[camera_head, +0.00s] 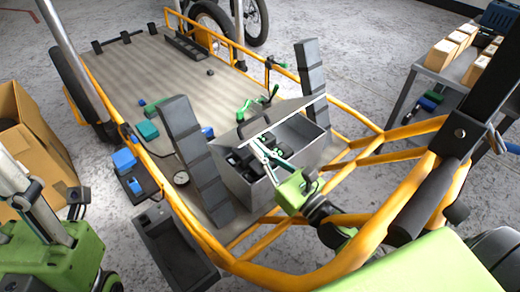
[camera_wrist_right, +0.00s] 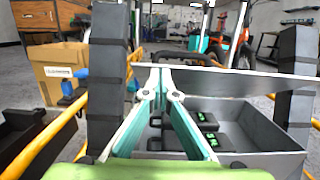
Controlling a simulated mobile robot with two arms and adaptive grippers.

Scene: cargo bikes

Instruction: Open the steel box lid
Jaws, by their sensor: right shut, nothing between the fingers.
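The steel box (camera_head: 250,190) sits on the cargo bike's deck, between two dark upright posts. Its lid (camera_head: 285,109) is raised, and the open interior shows several dark blocks, some with green marks in the right wrist view. The lid shows there as a tilted grey plate (camera_wrist_right: 240,83) across the far side of the box (camera_wrist_right: 270,130). My right gripper (camera_head: 257,142) is shut and empty over the box opening. Its fingertips (camera_wrist_right: 160,75) are close to the lid; contact is unclear. My left gripper (camera_head: 50,215) is at the lower left, away from the box; its jaw state is unclear.
Dark posts (camera_head: 195,160) and (camera_head: 311,80) flank the box. The orange bike frame (camera_head: 345,255) curves around the near side. A cardboard box (camera_head: 40,140) stands at left, and a grey cart (camera_head: 440,82) at right. The deck (camera_head: 150,75) beyond has free room.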

